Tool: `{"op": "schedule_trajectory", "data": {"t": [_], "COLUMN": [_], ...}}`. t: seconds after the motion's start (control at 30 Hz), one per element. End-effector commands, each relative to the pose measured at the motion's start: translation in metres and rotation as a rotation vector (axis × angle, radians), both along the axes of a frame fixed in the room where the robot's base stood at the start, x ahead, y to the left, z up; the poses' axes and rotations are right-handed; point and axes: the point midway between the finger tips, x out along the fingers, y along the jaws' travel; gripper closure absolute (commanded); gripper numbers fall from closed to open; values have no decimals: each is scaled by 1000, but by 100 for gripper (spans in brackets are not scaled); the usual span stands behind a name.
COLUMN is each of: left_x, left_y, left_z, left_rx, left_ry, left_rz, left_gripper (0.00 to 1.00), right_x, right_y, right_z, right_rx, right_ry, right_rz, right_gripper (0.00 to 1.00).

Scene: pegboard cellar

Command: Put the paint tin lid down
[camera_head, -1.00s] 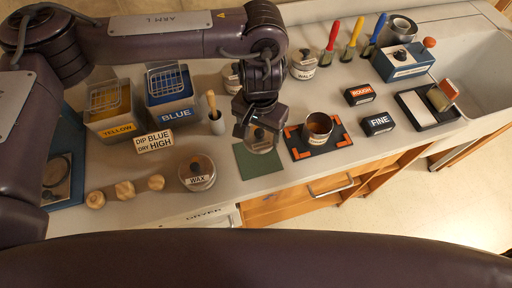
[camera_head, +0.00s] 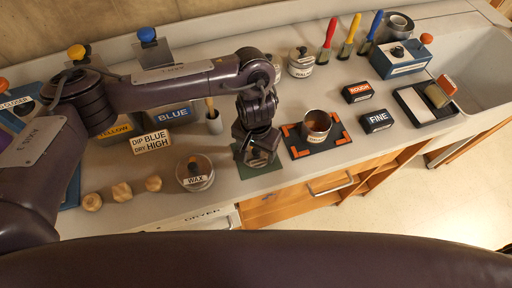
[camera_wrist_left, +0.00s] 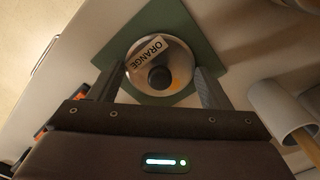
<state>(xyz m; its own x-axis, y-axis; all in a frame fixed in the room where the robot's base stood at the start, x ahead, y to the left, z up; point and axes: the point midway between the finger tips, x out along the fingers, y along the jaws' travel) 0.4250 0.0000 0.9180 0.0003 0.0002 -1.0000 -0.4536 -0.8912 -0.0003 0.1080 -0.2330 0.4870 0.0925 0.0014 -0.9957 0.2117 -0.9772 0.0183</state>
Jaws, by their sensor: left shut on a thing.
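The paint tin lid (camera_wrist_left: 160,72) is a round metal disc with a black knob and an ORANGE label. My left gripper (camera_head: 257,160) is shut on it, with one finger on each side in the left wrist view. The lid is over the green mat (camera_wrist_left: 192,32), which also shows in the head view (camera_head: 253,171); whether it touches the mat I cannot tell. In the head view the gripper mostly hides the lid. The open paint tin (camera_head: 316,123) stands on a black mat with orange corners (camera_head: 332,141), right of the gripper. My right gripper is out of view.
A WAX jar (camera_head: 195,175) stands left of the green mat, with wooden knobs (camera_head: 122,191) beyond it. A cup with a wooden handle (camera_head: 214,122) is behind left. ROUGH (camera_head: 357,92) and FINE (camera_head: 377,121) blocks lie to the right. The counter's front edge is close.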

Motion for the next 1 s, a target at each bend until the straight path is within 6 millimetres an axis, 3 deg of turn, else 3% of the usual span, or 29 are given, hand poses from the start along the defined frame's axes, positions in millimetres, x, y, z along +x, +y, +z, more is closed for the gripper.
{"op": "schedule_trajectory", "data": {"t": [0.07, 0.1, 0.27, 0.63, 1.0], "left_x": [0, 0, 0, 1, 2], "left_y": [0, 0, 0, 0, 0], "left_z": [-3, -3, -3, 6, 77], "left_rx": [0, 0, 0, 0, 2], "left_ry": [1, 0, 0, -3, -8], "left_rz": [1, 1, 0, -2, -3], "left_gripper": [51, 26, 7, 7, 7], "right_x": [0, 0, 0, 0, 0], "right_y": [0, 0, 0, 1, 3], "right_z": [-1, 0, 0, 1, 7], "right_rx": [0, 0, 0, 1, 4], "right_ry": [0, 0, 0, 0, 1], "right_rz": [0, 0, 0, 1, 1], "right_gripper": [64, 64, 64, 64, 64]}}
